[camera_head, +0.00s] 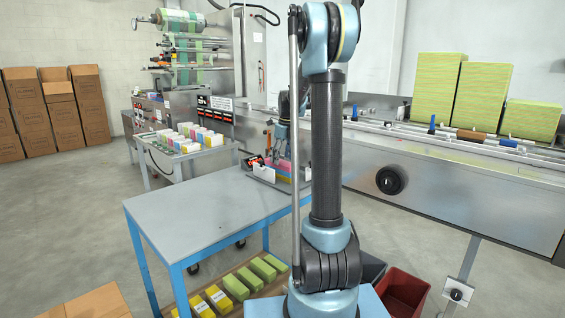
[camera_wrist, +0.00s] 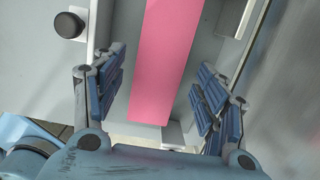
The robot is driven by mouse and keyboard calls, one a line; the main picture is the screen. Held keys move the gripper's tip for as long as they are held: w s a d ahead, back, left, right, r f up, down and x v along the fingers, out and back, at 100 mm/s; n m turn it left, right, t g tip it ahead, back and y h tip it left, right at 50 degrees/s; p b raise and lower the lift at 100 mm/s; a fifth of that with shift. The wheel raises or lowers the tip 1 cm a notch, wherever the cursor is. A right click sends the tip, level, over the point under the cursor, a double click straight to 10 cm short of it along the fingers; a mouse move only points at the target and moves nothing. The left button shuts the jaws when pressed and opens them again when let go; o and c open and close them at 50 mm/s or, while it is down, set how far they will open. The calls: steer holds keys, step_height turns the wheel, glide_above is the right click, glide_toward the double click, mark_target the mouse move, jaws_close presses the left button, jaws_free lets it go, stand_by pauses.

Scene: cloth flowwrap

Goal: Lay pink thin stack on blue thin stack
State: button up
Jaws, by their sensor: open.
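The pink thin stack (camera_wrist: 168,60) shows in the wrist view as a long, flat pink strip between the two blue-padded fingers. My gripper (camera_wrist: 160,95) is open, with a finger on either side of the strip and visible gaps between them. In the head view, my gripper (camera_head: 280,150) is low over a small rack at the far right corner of the grey table, partly hidden by my arm. A sliver of pink (camera_head: 284,177) shows there. I cannot pick out the blue thin stack for certain in either view.
The grey table (camera_head: 195,205) is bare across most of its top. A white table (camera_head: 190,153) behind it carries several small coloured stacks. The metal machine (camera_head: 440,175) runs along the right. Green packs (camera_head: 250,277) lie on the lower shelf. A red bin (camera_head: 405,288) stands at lower right.

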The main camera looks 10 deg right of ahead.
mark_target(285, 163)
step_height(285, 163, up, 10)
steer(key=s, duration=0.1)
steer(key=shift+s+d+r, duration=0.15)
steer(key=shift+s+d, duration=0.05)
steer(key=shift+d, duration=0.25)
steer(key=s+a+f+n, duration=0.1)
steer(key=s+f+n, duration=0.2)
steer(key=s+n, duration=0.7)
steer(key=s+f+n, duration=0.3)
steer(key=s+n, duration=0.2)
steer(key=s, duration=1)
steer(key=s+f+n+h, duration=0.1)
steer(key=s+f+n, duration=1.3)
steer(key=s, duration=0.3)
steer(key=shift+s+d+f+t, duration=0.25)
steer(key=shift+s+f+t, duration=0.05)
steer(key=shift+f+t, duration=0.1)
steer(key=shift+w+f, duration=0.15)
steer(key=shift+w, duration=0.3)
